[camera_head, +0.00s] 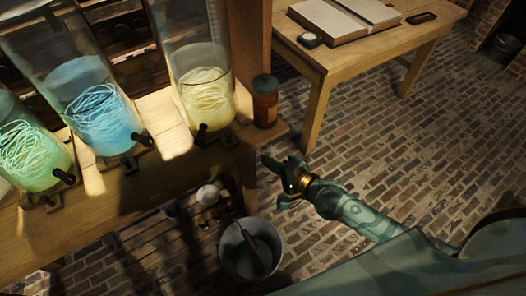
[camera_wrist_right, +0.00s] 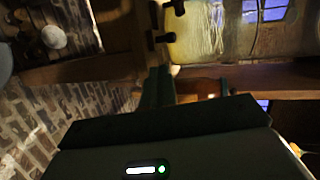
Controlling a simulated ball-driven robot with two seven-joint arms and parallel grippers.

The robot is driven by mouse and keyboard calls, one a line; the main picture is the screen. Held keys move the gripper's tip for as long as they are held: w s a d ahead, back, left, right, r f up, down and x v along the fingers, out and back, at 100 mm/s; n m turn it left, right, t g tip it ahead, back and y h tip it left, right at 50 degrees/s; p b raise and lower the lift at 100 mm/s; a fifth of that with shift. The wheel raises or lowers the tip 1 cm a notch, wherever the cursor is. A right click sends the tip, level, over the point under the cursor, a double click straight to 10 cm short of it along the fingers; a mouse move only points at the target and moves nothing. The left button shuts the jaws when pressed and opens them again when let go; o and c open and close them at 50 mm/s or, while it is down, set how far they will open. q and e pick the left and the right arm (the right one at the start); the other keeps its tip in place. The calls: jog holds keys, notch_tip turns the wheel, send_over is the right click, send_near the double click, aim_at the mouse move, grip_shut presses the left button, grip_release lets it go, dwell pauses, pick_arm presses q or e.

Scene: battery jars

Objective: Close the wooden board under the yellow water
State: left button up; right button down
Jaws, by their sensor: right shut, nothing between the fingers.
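The jar of yellow water (camera_head: 205,88) stands on the wooden bench (camera_head: 150,192), at the right of the row of jars. A black tap (camera_head: 201,134) sticks out low on its front. A small dark wooden piece (camera_head: 212,143) shows under this tap; I cannot tell its exact position. My right gripper (camera_head: 272,163) is shut and empty, just right of the bench's end, apart from the jar. In the right wrist view its fingers (camera_wrist_right: 158,88) point toward the bench edge, with the yellow jar (camera_wrist_right: 215,40) beyond. My left gripper is out of view.
Jars of blue (camera_head: 100,115) and green (camera_head: 32,152) water stand to the left. A brown bottle (camera_head: 265,102) stands at the bench's right end, near my gripper. A metal bucket (camera_head: 237,258) is on the brick floor. A table (camera_head: 345,58) with an open book stands behind.

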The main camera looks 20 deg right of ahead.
jog(key=b, duration=0.3)
send_near(225, 122)
jog(key=f, duration=0.1)
jog(key=a+f, duration=0.1)
jog(key=s+a+f, duration=0.1)
jog(key=shift+f, duration=0.25)
jog(key=shift+w+a+r+b, duration=0.1)
jog(key=shift+w+a+b, duration=0.15)
jog(key=shift+w, duration=0.2)
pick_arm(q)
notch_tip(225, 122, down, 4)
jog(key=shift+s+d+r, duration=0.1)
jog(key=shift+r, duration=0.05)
pick_arm(e)
jog(key=w+b, duration=0.1)
jog(key=w, duration=0.1)
jog(key=w+a, duration=0.1)
jog(key=w, duration=0.2)
jog(key=w+b, duration=0.1)
jog(key=w, duration=0.2)
jog(key=shift+w+a+b, duration=0.25)
jog(key=shift+a+b, duration=0.05)
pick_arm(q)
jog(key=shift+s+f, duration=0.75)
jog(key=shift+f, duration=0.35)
pick_arm(e)
jog(key=shift+r, duration=0.3)
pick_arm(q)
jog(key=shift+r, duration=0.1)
